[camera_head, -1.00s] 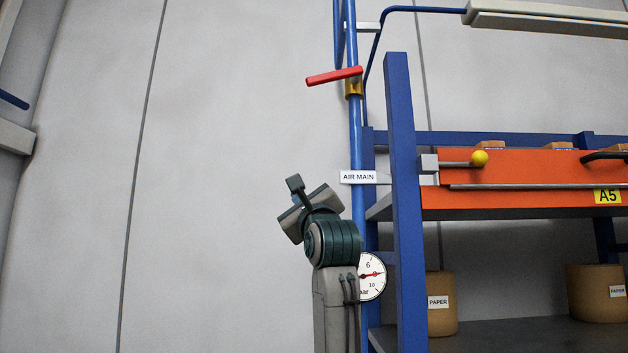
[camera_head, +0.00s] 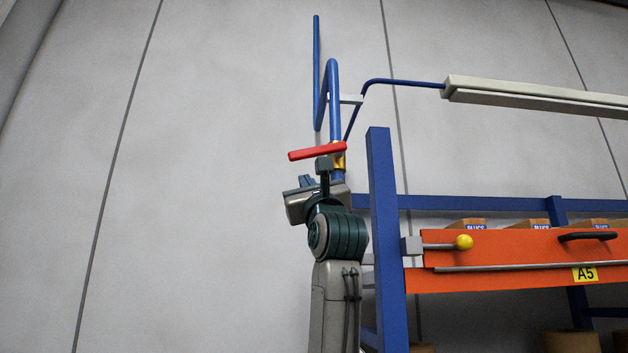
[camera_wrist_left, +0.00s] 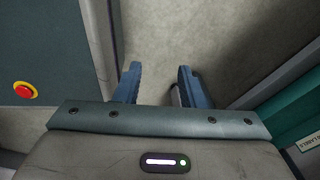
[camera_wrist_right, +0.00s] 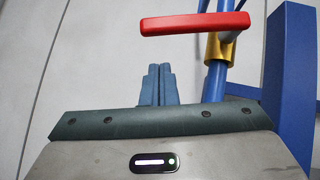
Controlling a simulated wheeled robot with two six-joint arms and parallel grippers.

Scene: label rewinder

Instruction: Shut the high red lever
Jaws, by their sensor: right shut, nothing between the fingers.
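The red lever (camera_head: 318,151) sticks out to the left of the blue upright pipe (camera_head: 335,105), across it and nearly level. It sits on a brass valve body (camera_head: 340,158). In the right wrist view the lever (camera_wrist_right: 195,23) is above and beyond my fingertips, its free end to the left. My right gripper (camera_head: 306,181) is just below the lever in the head view; its blue fingers (camera_wrist_right: 158,72) are together and empty, with a visible gap to the lever. My left gripper (camera_wrist_left: 159,70) is open and empty, pointing at the bare floor, away from the lever.
A blue rack post (camera_head: 385,240) stands close right of my right arm. An orange shelf beam (camera_head: 510,255) with a yellow knob (camera_head: 464,242) runs right from it. A light fixture (camera_head: 530,97) hangs upper right. The wall left of the lever is clear.

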